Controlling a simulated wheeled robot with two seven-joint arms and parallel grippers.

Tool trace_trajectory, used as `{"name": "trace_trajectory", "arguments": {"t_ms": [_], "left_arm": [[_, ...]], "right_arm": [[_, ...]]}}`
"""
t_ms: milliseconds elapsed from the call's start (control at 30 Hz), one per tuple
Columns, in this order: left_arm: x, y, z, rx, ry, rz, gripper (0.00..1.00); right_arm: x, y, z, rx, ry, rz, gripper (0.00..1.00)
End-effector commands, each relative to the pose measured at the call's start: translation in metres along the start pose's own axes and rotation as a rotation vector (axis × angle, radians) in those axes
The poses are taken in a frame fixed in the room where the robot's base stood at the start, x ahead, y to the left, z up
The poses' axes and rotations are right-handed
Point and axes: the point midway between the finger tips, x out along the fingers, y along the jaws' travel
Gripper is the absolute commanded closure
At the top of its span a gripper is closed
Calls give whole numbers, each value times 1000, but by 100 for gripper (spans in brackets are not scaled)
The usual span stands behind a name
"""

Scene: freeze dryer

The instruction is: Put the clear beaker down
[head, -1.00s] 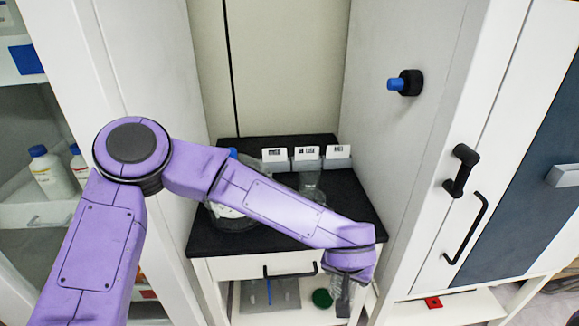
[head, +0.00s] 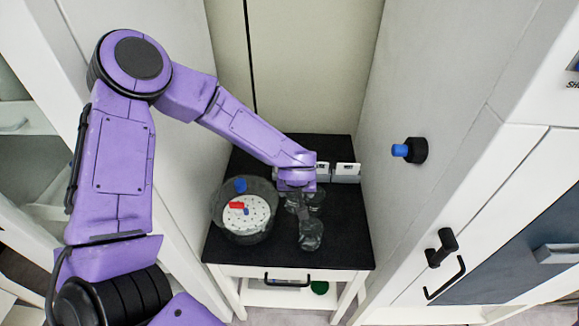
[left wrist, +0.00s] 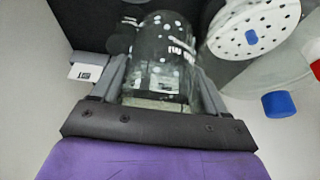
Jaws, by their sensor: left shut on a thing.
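The clear beaker (head: 311,236) is at the front middle of the black table top (head: 340,240) in the head view. My left gripper (head: 301,207) reaches down from behind and is shut on it. In the left wrist view the beaker (left wrist: 160,62) lies between the two fingers (left wrist: 158,85), with markings on its glass. I cannot tell whether its base touches the table top. Another dark, see-through glass piece (head: 316,197) shows just behind the gripper, partly hidden. My right gripper is not in view.
A round glass vessel with a white perforated plate (head: 246,213) stands left of the beaker; it also shows in the left wrist view (left wrist: 235,42). White label cards (head: 347,172) stand at the back. A cabinet with a blue knob (head: 400,150) is right. The table's right side is clear.

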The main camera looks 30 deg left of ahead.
Motion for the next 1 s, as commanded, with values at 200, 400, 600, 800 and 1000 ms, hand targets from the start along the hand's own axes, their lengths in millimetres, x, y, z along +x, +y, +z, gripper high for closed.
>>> {"name": "trace_trajectory", "arguments": {"t_ms": [200,400,600,800,1000], "left_arm": [[21,-16,-14,-17,0,-7,58],[56,-26,-46,-24,1,-10,58],[101,-28,-64,-21,2,-8,58],[131,-28,-77,-18,3,-6,58],[147,-30,-82,-17,2,-7,58]], "right_arm": [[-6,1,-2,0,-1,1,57],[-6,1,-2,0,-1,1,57],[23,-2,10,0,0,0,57],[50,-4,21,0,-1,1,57],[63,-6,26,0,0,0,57]]}}
